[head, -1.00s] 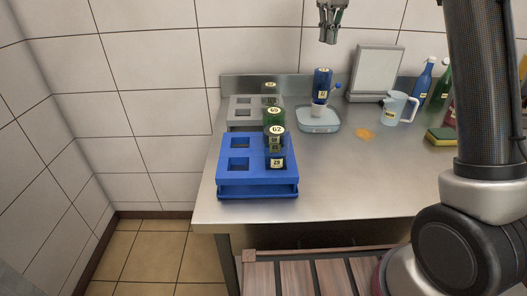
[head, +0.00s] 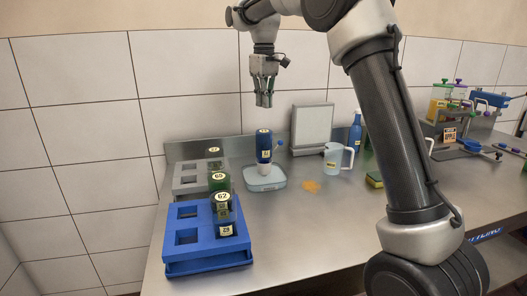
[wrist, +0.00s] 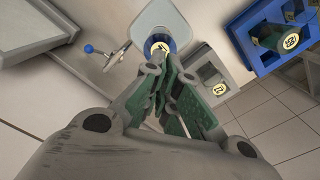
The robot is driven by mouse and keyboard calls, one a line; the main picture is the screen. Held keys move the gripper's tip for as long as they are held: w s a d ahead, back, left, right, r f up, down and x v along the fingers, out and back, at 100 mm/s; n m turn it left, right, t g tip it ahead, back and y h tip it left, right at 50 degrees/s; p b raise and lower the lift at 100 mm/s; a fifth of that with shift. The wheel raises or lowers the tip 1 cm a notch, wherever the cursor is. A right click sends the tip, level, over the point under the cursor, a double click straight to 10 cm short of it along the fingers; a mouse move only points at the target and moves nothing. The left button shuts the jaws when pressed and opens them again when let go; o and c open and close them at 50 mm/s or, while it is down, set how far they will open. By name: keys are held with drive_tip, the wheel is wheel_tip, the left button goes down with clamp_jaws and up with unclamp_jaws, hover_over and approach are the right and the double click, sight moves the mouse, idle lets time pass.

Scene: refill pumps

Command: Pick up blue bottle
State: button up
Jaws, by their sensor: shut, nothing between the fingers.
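The blue bottle (head: 264,150) has a numbered label on its side and top. It stands upright over a white lower part on a pale tray-like device (head: 266,180). My gripper (head: 264,103) hangs fingers-down just above the bottle, apart from it, shut and empty. In the wrist view the bottle's top (wrist: 160,47) shows just beyond my fingertips (wrist: 168,72), which partly hide it.
A blue rack (head: 180,250) with dark green-tinted numbered bottles (head: 221,206) and a grey rack (head: 187,180) stand left. A grey panel (head: 312,130), jug (head: 334,160), blue spray bottle (head: 355,135) and sponge (head: 375,180) stand right. An orange spill (head: 311,186) lies between.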

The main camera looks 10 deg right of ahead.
sight(263, 131)
drive_tip(key=o, duration=0.7)
drive_tip(key=shift+n+g, duration=0.3)
drive_tip(key=shift+n, duration=0.5)
drive_tip(key=f, duration=0.2)
drive_tip(key=s+f, duration=0.1)
drive_tip(key=f, duration=0.1)
drive_tip(key=shift+a, duration=0.1)
drive_tip(key=shift+c, duration=0.2)
drive_tip(key=o, duration=0.7)
wheel_tip(263, 131, down, 4)
drive_tip(key=n, duration=0.4)
drive_tip(key=shift+r, duration=0.25)
drive_tip(key=shift+o, duration=0.7)
drive_tip(key=shift+w+f+n, duration=0.1)
drive_tip(key=shift+f+n, duration=0.25)
drive_tip(key=shift+n, duration=0.65)
drive_tip(key=shift+w+a+f+n, duration=0.1)
drive_tip(key=shift+w+f+n, duration=0.15)
drive_tip(key=shift+n, duration=0.75)
drive_tip(key=shift+w+d+f, duration=0.1)
drive_tip(key=shift+f, duration=1.8)
drive_tip(key=shift+w+d+f, duration=0.1)
drive_tip(key=shift+f, duration=1.75)
